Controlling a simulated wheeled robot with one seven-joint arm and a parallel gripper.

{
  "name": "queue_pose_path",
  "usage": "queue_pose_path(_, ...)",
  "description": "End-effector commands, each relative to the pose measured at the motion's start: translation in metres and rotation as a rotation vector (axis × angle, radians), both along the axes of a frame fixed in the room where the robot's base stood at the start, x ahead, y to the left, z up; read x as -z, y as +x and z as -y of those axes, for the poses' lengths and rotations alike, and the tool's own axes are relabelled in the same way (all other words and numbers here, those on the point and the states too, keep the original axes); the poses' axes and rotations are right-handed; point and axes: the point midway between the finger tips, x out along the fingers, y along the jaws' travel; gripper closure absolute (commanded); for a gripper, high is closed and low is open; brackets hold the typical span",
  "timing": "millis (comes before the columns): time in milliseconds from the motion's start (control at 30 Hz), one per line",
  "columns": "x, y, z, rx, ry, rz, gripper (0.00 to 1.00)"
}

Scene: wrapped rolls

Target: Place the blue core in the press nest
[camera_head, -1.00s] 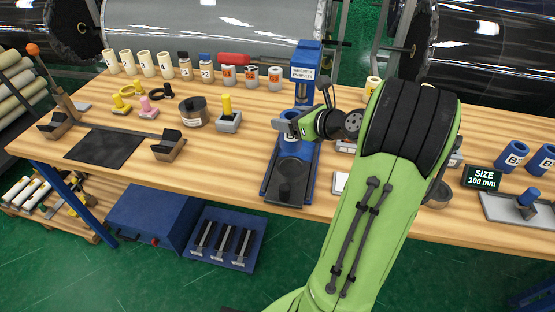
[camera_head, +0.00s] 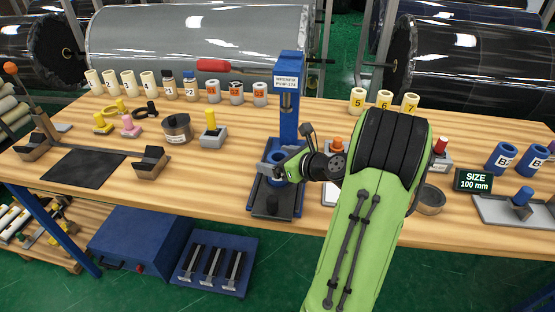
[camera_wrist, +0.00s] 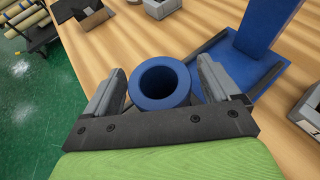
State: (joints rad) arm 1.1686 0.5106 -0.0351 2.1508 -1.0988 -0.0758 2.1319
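The blue core (camera_wrist: 134,92) is a short, thick-walled ring that stands upright between my gripper's fingers in the wrist view. In the head view, the core (camera_head: 276,157) is at the base of the blue press (camera_head: 289,120), under its ram. My gripper (camera_wrist: 161,72) is lowered around it with a finger on each side. A narrow gap shows between the core and the right finger, so the gripper looks open. In the head view my gripper (camera_head: 281,170) covers part of the core. The core's bottom and its seat in the nest are hidden.
More blue cores (camera_head: 502,158) stand on the right, near a SIZE 100 mm display (camera_head: 474,180) and a grey tray (camera_head: 490,212). A block with a yellow plug (camera_head: 212,136) stands left of the press. Cream rolls (camera_head: 358,100) stand behind my arm.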

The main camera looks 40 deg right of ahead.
Motion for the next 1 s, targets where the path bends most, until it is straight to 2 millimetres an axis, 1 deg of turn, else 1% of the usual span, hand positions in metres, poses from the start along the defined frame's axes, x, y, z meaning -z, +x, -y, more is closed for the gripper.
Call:
queue_pose_path(233,-0.001,0.000,0.000,0.000,0.000,0.001,0.07)
queue_pose_path(300,-0.003,0.000,0.000,0.001,-0.001,0.001,0.07)
queue_pose_path(333,-0.004,-0.003,0.001,0.002,0.000,0.000,0.07)
queue_pose_path(367,-0.006,-0.007,0.001,0.004,0.001,-0.001,0.07)
queue_pose_path(467,-0.015,-0.027,0.003,0.008,0.000,-0.001,0.07)
queue_pose_path(600,-0.032,-0.064,0.006,0.009,0.000,0.000,0.07)
queue_pose_path(700,-0.041,-0.086,0.007,0.006,0.001,0.001,0.07)
queue_pose_path(800,-0.046,-0.101,0.008,0.004,0.000,0.000,0.07)
queue_pose_path(900,-0.049,-0.109,0.007,-0.003,-0.005,-0.002,0.07)
queue_pose_path(933,-0.049,-0.108,0.003,-0.019,-0.020,-0.007,0.07)
queue_pose_path(967,-0.050,-0.105,-0.003,-0.047,-0.046,-0.018,0.07)
queue_pose_path(1000,-0.050,-0.098,-0.015,-0.106,-0.108,-0.041,0.07)
